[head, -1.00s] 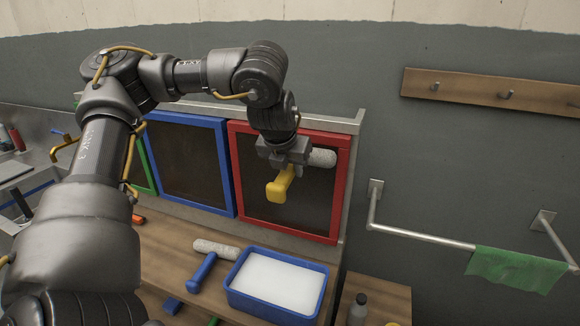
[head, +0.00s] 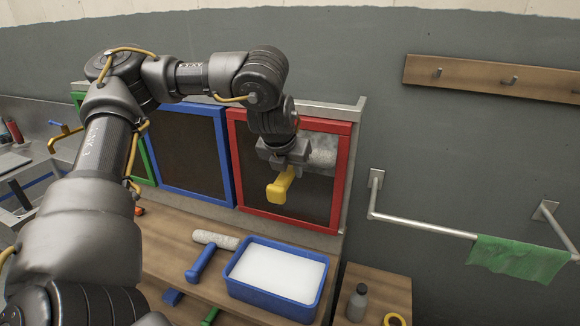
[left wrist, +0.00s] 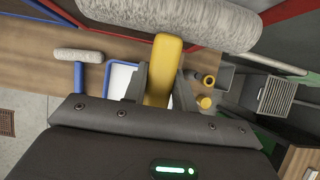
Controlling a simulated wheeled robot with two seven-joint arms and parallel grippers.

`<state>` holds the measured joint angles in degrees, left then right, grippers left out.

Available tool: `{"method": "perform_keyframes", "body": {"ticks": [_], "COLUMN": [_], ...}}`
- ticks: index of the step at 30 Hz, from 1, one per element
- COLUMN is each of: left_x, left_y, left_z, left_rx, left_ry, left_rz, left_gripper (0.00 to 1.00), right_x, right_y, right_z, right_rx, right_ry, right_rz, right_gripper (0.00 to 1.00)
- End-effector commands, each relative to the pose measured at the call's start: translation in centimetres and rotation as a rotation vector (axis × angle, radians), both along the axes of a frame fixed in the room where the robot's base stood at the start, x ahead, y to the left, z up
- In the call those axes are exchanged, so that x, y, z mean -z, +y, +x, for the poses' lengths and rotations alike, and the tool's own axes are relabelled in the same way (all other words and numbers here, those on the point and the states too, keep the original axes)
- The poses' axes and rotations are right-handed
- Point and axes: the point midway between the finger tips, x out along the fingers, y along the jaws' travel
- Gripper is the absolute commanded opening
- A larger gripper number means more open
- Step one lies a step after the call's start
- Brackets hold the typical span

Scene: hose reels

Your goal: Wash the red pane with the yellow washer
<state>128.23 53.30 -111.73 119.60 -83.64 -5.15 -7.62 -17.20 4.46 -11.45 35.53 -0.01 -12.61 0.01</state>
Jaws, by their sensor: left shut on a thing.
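My left gripper (head: 285,165) is shut on the yellow washer (head: 281,187) by its handle and holds it in front of the red pane (head: 309,210). The washer's pale fluffy roller (head: 322,152) lies across the upper right part of the pane; I cannot tell whether it touches the dark surface. In the left wrist view the yellow handle (left wrist: 164,58) sits between the fingers (left wrist: 153,88), with the roller (left wrist: 190,18) beyond it. My right gripper is not in view.
A blue tub (head: 234,291) of white suds stands on the wooden bench below, with a blue-handled washer (head: 202,262) beside it. Blue (head: 184,150) and green (head: 148,163) framed panes stand to the left. A wall rail with a green cloth (head: 515,259) is at right.

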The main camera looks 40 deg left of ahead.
Motion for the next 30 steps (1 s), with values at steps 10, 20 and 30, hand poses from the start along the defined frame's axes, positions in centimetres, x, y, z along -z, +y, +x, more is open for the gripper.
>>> {"method": "perform_keyframes", "body": {"ticks": [10, 20, 30], "left_x": [3.1, 3.7, 6.5], "left_y": [0.1, 0.1, 0.1], "left_z": [0.1, 0.1, 0.1], "left_rx": [0.0, -0.001, -0.001], "left_ry": [0.001, 0.0, 0.002], "left_rz": [0.0, 0.0, -0.001], "left_gripper": [0.05, 0.05, 0.05], "right_x": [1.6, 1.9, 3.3], "right_y": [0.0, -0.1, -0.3], "right_z": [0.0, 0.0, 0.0], "right_rx": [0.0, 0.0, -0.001], "right_ry": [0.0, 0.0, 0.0], "right_rz": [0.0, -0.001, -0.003], "right_gripper": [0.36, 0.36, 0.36]}}
